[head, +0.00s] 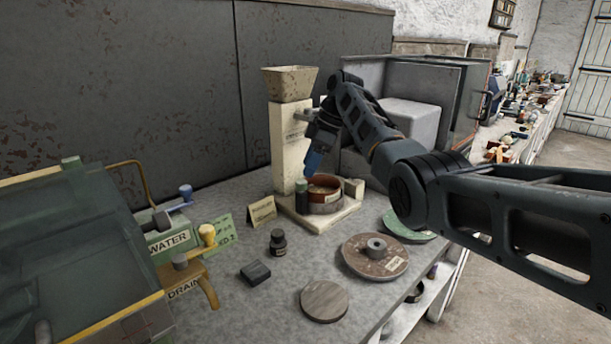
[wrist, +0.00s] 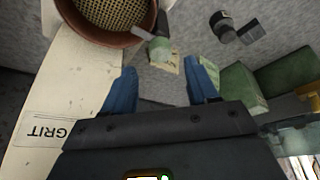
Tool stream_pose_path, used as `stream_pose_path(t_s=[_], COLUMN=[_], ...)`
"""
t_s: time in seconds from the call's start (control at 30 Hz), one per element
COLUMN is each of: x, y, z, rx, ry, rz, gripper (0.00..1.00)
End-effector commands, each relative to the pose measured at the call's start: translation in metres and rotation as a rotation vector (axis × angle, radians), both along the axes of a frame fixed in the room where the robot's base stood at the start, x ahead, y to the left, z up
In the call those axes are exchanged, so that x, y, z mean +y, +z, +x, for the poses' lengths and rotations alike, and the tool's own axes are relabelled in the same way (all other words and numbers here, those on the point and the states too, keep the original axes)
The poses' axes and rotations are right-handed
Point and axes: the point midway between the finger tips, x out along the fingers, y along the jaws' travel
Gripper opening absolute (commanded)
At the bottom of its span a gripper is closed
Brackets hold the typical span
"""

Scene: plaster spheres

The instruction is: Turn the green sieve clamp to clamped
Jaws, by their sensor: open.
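The green sieve clamp (wrist: 160,49) shows in the wrist view as a dark green post beside the sieve rim, with a pale grey lever pointing up and left, its tip by the rim. In the head view the clamp (head: 302,194) stands at the left of the sieve. The round sieve (head: 323,182) has a rust-brown rim; its mesh (wrist: 110,18) shows in the wrist view. My gripper (head: 313,168) is over the clamp side of the sieve. In the wrist view its blue fingers (wrist: 164,72) are apart and empty, with the clamp just ahead of their gap.
A cream grit column (head: 286,145) with a hopper (head: 290,83) stands behind the sieve. Round discs (head: 374,264) lie in front. A green tank with taps is at far left.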

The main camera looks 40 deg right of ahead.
Motion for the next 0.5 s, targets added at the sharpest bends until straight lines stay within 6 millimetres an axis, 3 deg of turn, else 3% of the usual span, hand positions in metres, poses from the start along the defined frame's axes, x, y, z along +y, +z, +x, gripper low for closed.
stream_pose_path(t_s=[0.2, 0.5], x=[-0.007, -0.008], y=[0.022, 0.026], z=[-0.006, -0.007], rx=[-0.001, 0.001], ry=[0.000, 0.000], rz=[0.000, 0.001], gripper=[0.58, 0.58])
